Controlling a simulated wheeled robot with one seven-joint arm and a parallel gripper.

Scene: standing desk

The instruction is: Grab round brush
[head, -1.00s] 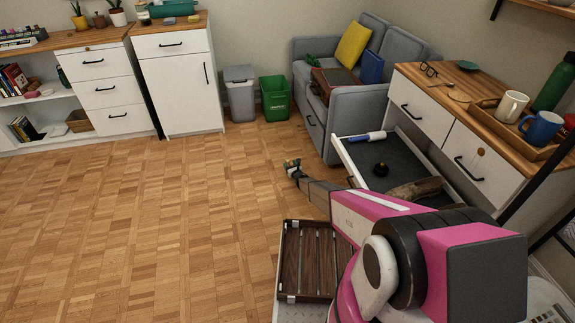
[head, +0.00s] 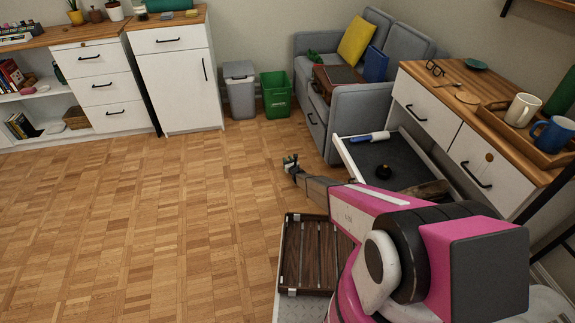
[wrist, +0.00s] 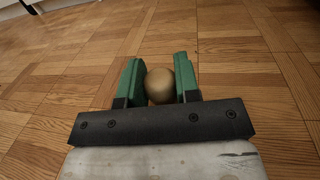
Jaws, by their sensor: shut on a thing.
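My gripper (wrist: 160,80) has green fingers that are shut on a smooth tan round thing (wrist: 160,86). Only its rounded end shows between the fingers, so I cannot tell whether it is the round brush. In the head view my gripper (head: 290,162) is small, held out over the wood floor to the left of the open drawer.
The open drawer (head: 350,158) also holds a blue-and-white roller-like thing (head: 368,137). The desk (head: 486,100) stands at right with mugs on a tray. A grey sofa (head: 352,108), a green bin (head: 275,93) and a grey bin (head: 240,92) stand behind. The floor (head: 150,220) at left is clear.

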